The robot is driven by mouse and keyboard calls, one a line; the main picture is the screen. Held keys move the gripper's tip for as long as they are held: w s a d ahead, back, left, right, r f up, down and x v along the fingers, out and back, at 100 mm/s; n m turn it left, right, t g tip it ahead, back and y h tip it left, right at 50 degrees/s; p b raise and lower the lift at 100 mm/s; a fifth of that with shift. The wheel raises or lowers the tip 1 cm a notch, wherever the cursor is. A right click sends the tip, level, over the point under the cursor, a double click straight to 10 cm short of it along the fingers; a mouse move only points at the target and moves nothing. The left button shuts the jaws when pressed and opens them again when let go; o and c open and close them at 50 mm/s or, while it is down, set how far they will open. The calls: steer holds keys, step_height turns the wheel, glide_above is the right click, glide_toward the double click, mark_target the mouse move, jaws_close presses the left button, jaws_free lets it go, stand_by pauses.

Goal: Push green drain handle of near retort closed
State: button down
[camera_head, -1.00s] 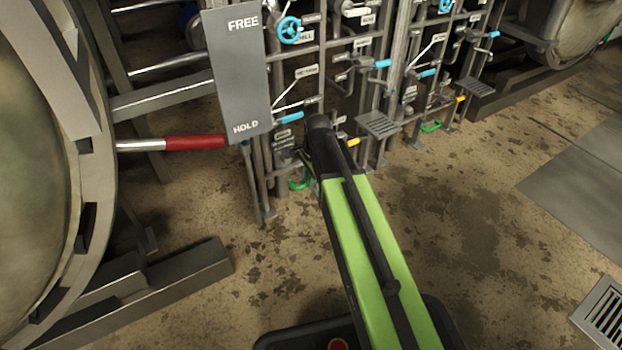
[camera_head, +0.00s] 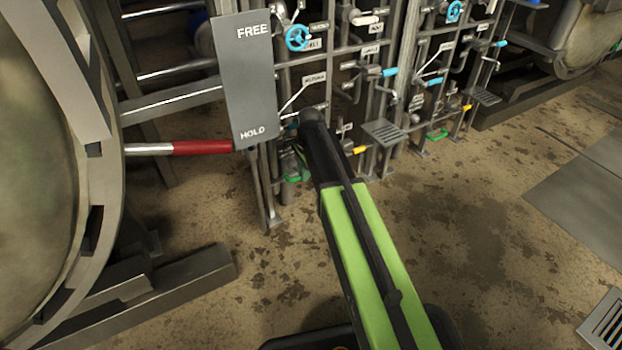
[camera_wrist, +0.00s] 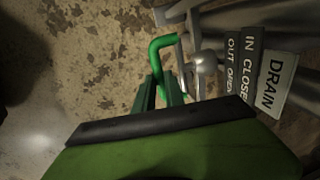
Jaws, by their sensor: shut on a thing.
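The green drain handle (camera_wrist: 157,58) is a bent bar in the upper middle of the wrist view. My gripper (camera_wrist: 160,90) reaches it from below, its two dark green fingers shut on the handle's lower part. A sign (camera_wrist: 262,85) beside it reads "DRAIN", "IN CLOSE" and "OUT OPEN". In the head view, the green handle (camera_head: 297,178) shows low on the near pipe rack, partly hidden behind my arm. The gripper itself is hidden there by my arm. How far in the handle sits cannot be told.
The near retort (camera_head: 45,180) stands at the left, with a red lever (camera_head: 200,147) and a "FREE/HOLD" plate (camera_head: 248,80) beside the rack. A second green handle (camera_head: 436,135) is on the farther rack. The floor (camera_head: 470,230) at the right is open.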

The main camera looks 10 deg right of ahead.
steer(key=c, duration=1.7)
jaws_free()
steer(key=shift+w+a, duration=0.15)
steer(key=shift+w, duration=0.2)
steer(key=shift+r, duration=0.15)
steer(key=s+r+p, duration=0.1)
steer(key=r+p, duration=0.7)
steer(key=s+d+r+p, duration=0.1)
steer(key=s+r+p, duration=0.1)
steer(key=r+p, duration=0.7)
steer(key=shift+s, duration=0.25)
steer(key=shift+d, duration=0.1)
